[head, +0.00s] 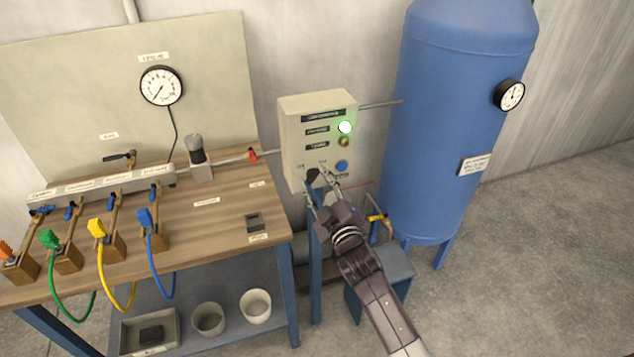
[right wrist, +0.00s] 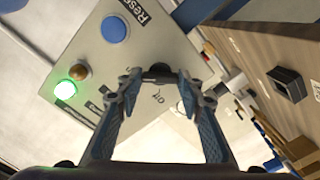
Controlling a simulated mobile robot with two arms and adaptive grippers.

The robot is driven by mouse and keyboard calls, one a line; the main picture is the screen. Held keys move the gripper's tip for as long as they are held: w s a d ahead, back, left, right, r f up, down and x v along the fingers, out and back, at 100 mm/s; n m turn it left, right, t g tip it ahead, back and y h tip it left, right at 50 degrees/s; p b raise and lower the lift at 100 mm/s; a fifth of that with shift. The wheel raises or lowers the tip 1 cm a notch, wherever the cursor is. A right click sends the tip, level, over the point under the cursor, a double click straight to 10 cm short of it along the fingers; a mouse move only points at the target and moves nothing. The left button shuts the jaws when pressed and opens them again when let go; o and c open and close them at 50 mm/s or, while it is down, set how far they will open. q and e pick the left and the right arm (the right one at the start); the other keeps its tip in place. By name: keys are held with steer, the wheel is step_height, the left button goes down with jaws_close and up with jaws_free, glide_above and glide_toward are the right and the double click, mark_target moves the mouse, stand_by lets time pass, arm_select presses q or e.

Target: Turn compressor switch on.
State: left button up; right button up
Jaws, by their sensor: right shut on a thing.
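The compressor control box (head: 295,125) is a beige panel on the wall between the workbench and the blue tank. A green lamp (head: 345,128) on it is lit, and an amber lamp (head: 344,142) below looks dark. A blue button (head: 341,166) sits at the lower right. The black rotary switch (head: 312,176) is at the lower left. My right gripper (head: 321,186) is at the switch. In the right wrist view, its fingers (right wrist: 158,84) close around the black switch (right wrist: 157,71), whose exact angle is partly hidden. My left gripper is not in view.
The blue tank (head: 462,130) with a gauge (head: 509,94) stands right of the box. The wooden workbench (head: 200,225) at left bears colored hoses, a valve manifold (head: 100,186) and a small dark block (head: 254,221). Open floor (head: 540,240) lies at the right.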

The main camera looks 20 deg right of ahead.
steer(key=shift+f, duration=0.1)
steer(key=o, duration=1.2)
steer(key=shift+c, duration=0.2)
steer(key=shift+s, duration=0.15)
steer(key=s, duration=1.1)
steer(key=shift+s+d, duration=0.2)
steer(key=shift+s, duration=0.2)
